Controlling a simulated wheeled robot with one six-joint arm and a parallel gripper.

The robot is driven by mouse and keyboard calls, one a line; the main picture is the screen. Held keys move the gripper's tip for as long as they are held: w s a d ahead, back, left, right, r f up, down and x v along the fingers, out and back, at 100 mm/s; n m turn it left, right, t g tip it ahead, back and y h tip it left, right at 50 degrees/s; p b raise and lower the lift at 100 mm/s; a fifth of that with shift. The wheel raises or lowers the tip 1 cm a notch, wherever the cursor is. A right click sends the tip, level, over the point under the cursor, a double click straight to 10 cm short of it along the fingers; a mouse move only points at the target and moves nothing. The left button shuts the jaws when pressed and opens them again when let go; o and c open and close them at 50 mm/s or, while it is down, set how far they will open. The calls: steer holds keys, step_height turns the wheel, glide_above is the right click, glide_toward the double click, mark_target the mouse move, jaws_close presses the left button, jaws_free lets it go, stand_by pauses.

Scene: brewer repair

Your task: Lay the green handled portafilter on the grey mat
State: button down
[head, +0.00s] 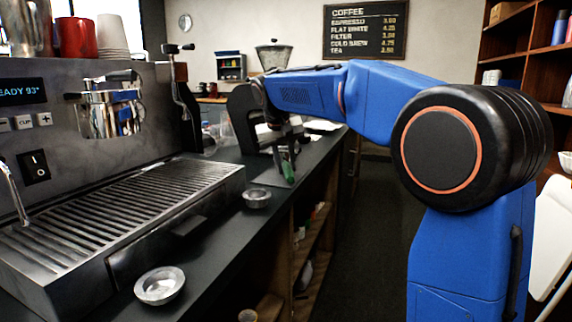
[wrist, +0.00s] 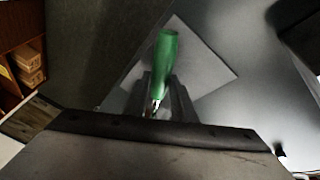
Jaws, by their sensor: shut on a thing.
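The portafilter's green handle (wrist: 166,62) is between the fingers of my gripper (wrist: 165,95), which is shut on it. In the wrist view the handle points up the picture, and a bit of metal shows below it. The rest of the portafilter is hidden by the gripper. The grey mat (wrist: 215,75) lies beyond the handle on the dark counter. In the head view my gripper (head: 286,165) is over the counter's edge side, with the green handle (head: 288,173) hanging at its tip. The mat (head: 268,178) shows partly beneath it. I cannot tell whether the handle touches the mat.
The espresso machine (head: 60,140) and its drip tray (head: 130,215) fill the left. A small metal basket (head: 256,198) stands on the counter near the mat, and a larger one (head: 160,285) stands in front. Open shelves (head: 315,240) are under the counter. The aisle floor is clear.

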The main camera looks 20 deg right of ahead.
steer(key=shift+f, duration=0.1)
steer(key=c, duration=1.4)
jaws_free()
